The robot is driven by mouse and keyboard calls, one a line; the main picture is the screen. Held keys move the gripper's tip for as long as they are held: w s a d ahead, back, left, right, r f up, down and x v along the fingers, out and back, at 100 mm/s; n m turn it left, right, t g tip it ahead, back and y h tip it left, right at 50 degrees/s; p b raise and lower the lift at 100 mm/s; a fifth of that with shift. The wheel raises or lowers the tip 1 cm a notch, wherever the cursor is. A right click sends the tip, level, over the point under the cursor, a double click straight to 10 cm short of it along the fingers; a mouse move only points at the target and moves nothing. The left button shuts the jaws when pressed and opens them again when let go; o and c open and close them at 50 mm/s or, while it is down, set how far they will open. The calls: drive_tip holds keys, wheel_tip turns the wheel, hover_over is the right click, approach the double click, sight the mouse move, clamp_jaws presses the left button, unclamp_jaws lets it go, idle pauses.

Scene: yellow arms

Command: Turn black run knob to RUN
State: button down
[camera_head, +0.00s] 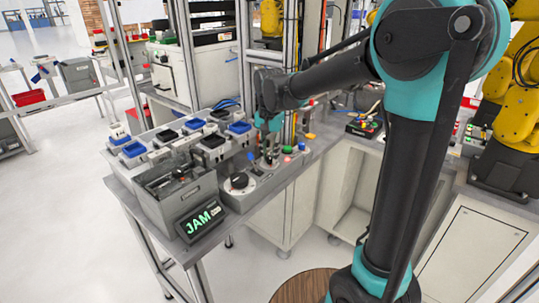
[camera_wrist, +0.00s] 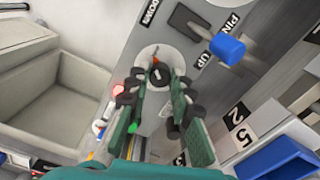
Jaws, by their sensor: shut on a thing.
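The black run knob (camera_wrist: 157,74), with a pale mark on its top, sits on a white round plate in the wrist view. My gripper (camera_wrist: 160,82) is shut on this knob, one finger on each side. In the head view my gripper (camera_head: 268,158) reaches down to the grey control panel (camera_head: 262,180) and hides most of the knob. Any RUN label and the exact knob angle cannot be made out.
A lever with a blue handle (camera_wrist: 227,48) stands close beside the knob, near a PIN UP label. A larger black dial (camera_head: 240,181) and a screen reading JAM (camera_head: 201,221) are at the front. Green (camera_head: 288,149) and red buttons lie to the right. Blue trays (camera_head: 134,149) stand left.

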sight(270, 157)
drive_tip(key=shift+m, duration=0.6)
drive_tip(key=c, duration=1.3)
unclamp_jaws()
drive_tip(key=shift+r, duration=0.1)
wheel_tip(270, 157, up, 12)
drive_tip(key=shift+f, duration=0.1)
drive_tip(key=s+d+f+n+t, duration=0.1)
drive_tip(key=s+d+f, duration=0.4)
drive_tip(key=d+f, duration=0.2)
drive_tip(key=s+d+f+n+t, duration=0.1)
drive_tip(key=s+d+f+n, duration=0.1)
drive_tip(key=s+d+f, duration=0.4)
drive_tip(key=s+d+f+n+t, duration=0.2)
drive_tip(key=s+d+f, duration=0.4)
drive_tip(key=f, duration=0.6)
drive_tip(key=shift+s+d+f, duration=0.1)
drive_tip(key=shift+s+d, duration=0.1)
drive_tip(key=shift+d, duration=1.05)
